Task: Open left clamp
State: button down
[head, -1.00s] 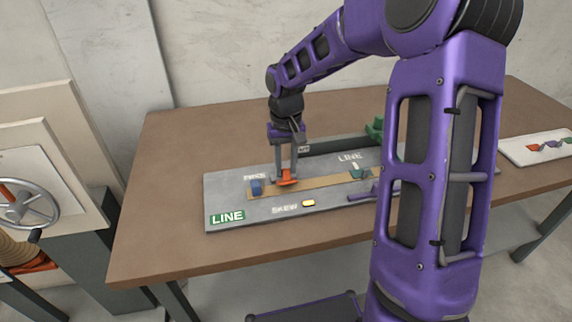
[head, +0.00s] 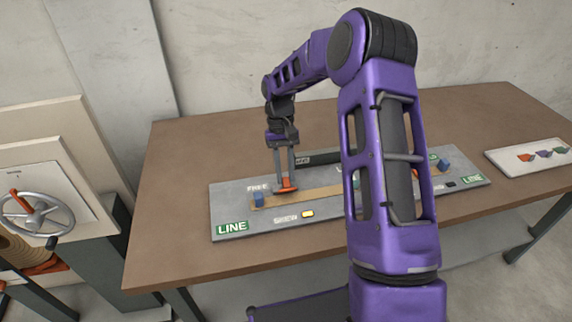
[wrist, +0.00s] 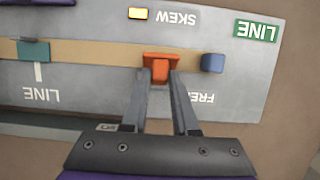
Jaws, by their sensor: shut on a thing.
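A grey board (head: 240,210) lies on the brown table with a tan strip (head: 318,193) along it. An orange piece (head: 288,184) sits on the strip near its left end; it also shows in the wrist view (wrist: 160,66). My gripper (head: 287,182) points down and is shut on this orange piece; in the wrist view its fingers (wrist: 160,78) meet it. A blue block (head: 258,199) stands on the strip just left of it, by the word FREE. Which part is the left clamp cannot be told for certain. My arm hides part of the board.
A yellow lamp (head: 308,214) is lit beside the word SKEW. A teal block (wrist: 34,51) sits by a LINE mark. A white tray (head: 530,157) with small coloured pieces lies at the right. A handwheel (head: 37,213) stands at the left. Table around the board is clear.

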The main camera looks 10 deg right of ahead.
jog(key=shift+w+g+p, duration=0.4)
jog(key=shift+g+p, duration=0.1)
jog(key=shift+g, duration=0.1)
jog(key=c, duration=0.7)
grip_release()
jog(key=shift+f, duration=0.1)
jog(key=shift+v, duration=8.75)
jog(key=shift+a, duration=0.1)
